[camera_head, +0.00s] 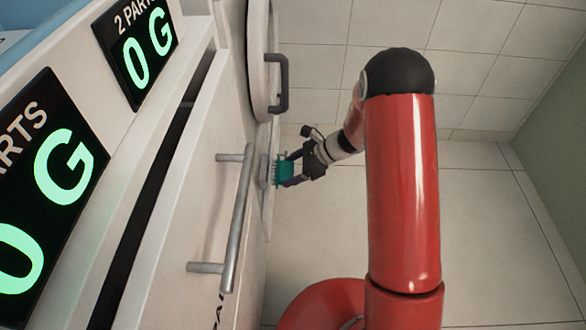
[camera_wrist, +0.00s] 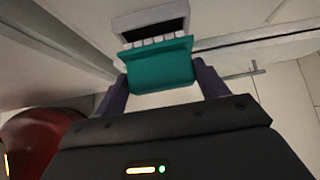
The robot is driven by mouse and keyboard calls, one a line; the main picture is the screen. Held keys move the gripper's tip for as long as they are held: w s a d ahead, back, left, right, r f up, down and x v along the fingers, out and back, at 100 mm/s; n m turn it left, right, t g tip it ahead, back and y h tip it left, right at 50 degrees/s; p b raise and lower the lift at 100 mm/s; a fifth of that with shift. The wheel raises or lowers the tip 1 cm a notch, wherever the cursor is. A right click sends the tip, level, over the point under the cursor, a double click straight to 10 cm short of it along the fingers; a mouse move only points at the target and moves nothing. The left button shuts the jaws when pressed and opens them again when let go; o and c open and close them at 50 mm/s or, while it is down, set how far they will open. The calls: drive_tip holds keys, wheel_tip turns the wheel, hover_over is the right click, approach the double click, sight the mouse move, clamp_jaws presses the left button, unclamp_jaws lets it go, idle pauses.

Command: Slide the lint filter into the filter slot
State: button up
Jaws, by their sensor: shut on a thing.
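The lint filter (camera_wrist: 160,66) is a teal piece with pale teeth along its front edge. My gripper (camera_wrist: 162,88) is shut on it, with one dark finger at each side. In the wrist view the filter's toothed edge is at the lower part of the filter slot (camera_wrist: 152,30), a dark opening in a pale frame. I cannot tell whether the teeth have entered the slot. In the head view the filter (camera_head: 284,171) is small, close against the white front, held by my gripper (camera_head: 291,168).
A drawer with a long metal handle (camera_head: 238,218) is left of the filter in the head view. A round door with a dark handle (camera_head: 279,84) is above it. Two black displays (camera_head: 137,48) reading 0 G are at the left. The tiled floor (camera_head: 495,215) at the right is clear.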

drive_tip(key=shift+a, duration=1.3)
drive_tip(key=o, duration=1.1)
drive_tip(key=shift+p+v, duration=0.35)
drive_tip(key=shift+v, duration=3.5)
drive_tip(key=shift+r, duration=0.1)
